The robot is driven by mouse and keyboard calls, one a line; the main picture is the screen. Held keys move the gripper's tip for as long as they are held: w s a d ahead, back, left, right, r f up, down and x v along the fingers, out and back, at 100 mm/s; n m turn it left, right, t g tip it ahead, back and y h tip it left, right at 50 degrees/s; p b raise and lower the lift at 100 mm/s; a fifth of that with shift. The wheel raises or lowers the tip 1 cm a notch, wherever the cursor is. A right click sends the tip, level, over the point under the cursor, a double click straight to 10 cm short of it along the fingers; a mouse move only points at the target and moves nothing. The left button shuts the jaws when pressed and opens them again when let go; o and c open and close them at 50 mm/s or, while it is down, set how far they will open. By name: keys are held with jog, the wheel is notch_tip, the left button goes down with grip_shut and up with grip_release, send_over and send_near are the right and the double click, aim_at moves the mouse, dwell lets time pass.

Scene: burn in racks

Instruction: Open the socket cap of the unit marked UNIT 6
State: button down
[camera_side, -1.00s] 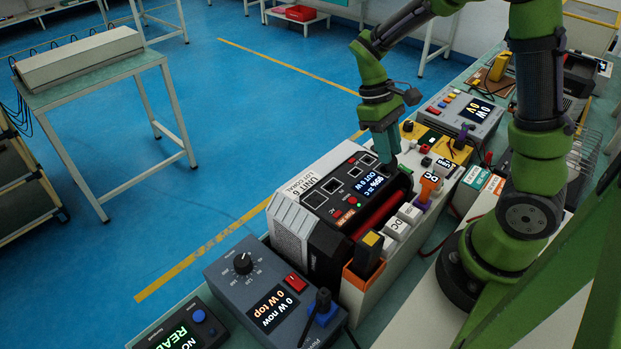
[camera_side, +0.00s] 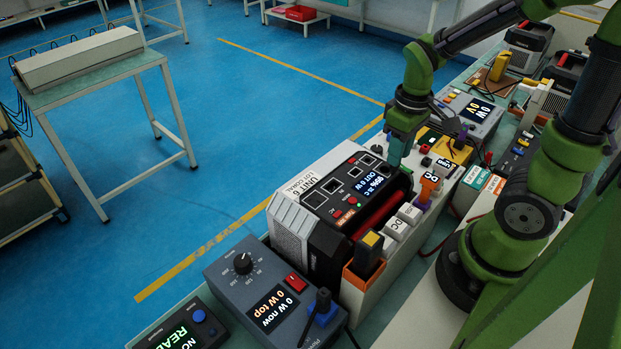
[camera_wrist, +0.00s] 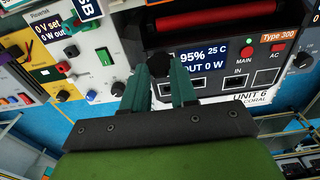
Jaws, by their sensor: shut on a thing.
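The unit marked UNIT 6 (camera_side: 318,187) stands in the rack, with its dark panel facing up and a lit display reading 95% and OUT 0 W. Its panel also shows in the wrist view (camera_wrist: 225,75). The round black socket cap (camera_wrist: 158,66) is at the panel's corner beside the display. My gripper (camera_side: 393,162) is at that corner of the unit. In the wrist view my gripper (camera_wrist: 159,78) has its two teal fingers on either side of the cap, shut on it. The socket under the cap is hidden.
A grey-blue meter box (camera_side: 262,296) stands in front of the unit. Connectors, including an orange DC plug (camera_side: 430,187), line the rack's right side. Another meter (camera_side: 472,110) stands behind. Blue floor lies left of the bench.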

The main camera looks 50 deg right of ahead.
jog(key=shift+s+f+t, duration=0.1)
jog(key=shift+s+t, duration=0.3)
jog(key=shift+t, duration=0.2)
jog(key=c, duration=1.1)
grip_release()
jog(key=r, duration=0.5)
jog(key=s+r, duration=0.1)
jog(key=r, duration=0.5)
jog(key=s+r, duration=0.1)
jog(key=r, duration=0.4)
jog(key=shift+s+r, duration=0.2)
jog(key=shift+r, duration=0.2)
